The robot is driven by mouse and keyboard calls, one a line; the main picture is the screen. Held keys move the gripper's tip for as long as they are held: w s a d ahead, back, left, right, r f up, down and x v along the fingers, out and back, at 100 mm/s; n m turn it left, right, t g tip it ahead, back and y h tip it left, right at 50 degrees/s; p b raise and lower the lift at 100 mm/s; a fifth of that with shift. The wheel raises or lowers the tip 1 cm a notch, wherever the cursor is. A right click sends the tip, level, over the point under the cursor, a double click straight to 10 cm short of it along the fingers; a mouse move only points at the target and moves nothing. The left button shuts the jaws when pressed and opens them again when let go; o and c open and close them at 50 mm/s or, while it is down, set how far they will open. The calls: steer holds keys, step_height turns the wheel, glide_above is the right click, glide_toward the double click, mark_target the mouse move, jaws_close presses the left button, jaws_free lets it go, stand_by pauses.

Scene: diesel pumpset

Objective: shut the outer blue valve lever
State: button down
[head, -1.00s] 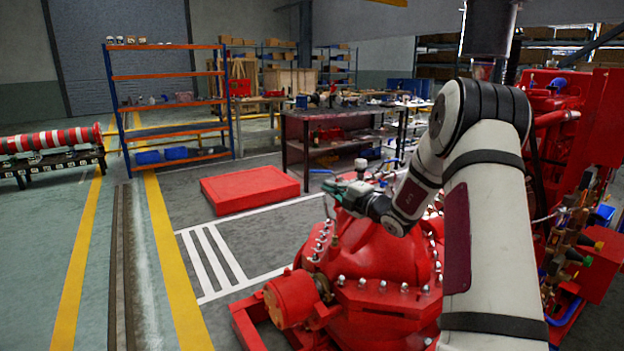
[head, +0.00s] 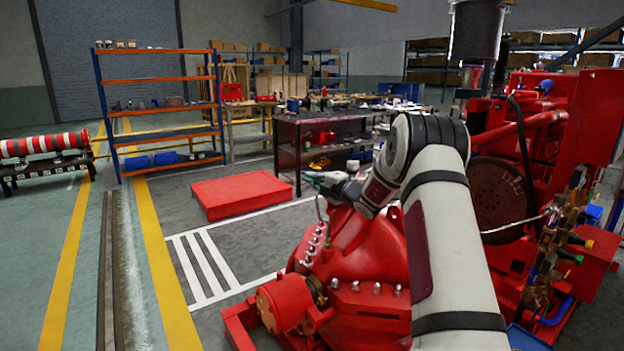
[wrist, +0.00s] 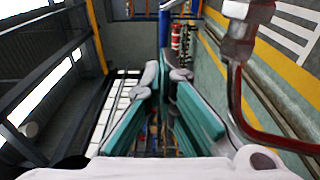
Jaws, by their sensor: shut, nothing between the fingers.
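My gripper (head: 318,179) is above the red pump casing (head: 350,262) in the head view, small and partly hidden by my wrist. In the wrist view its teal fingers (wrist: 166,78) come together, with nothing seen between them. A metal fitting with a thin red pipe (wrist: 236,90) passes close on the right of the fingers. A thin curved pipe (head: 319,208) also shows just below the gripper in the head view. I cannot make out the outer blue valve lever in either view; my arm covers much of the area behind the gripper.
The red engine (head: 500,190) with hoses and brass valves (head: 553,245) stands on the right. A dark workbench (head: 330,125) is behind the pump. A red floor block (head: 243,190) and an orange-blue shelf (head: 160,110) are to the left.

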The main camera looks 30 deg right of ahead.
steer(key=shift+w, duration=0.6)
stand_by(0.3)
steer(key=shift+w+d, duration=0.4)
steer(key=shift+w, duration=0.45)
steer(key=shift+w+d, duration=0.4)
steer(key=shift+w, duration=0.4)
steer(key=shift+w+d, duration=0.55)
steer(key=shift+w, duration=0.05)
steer(key=shift+w+d, duration=0.1)
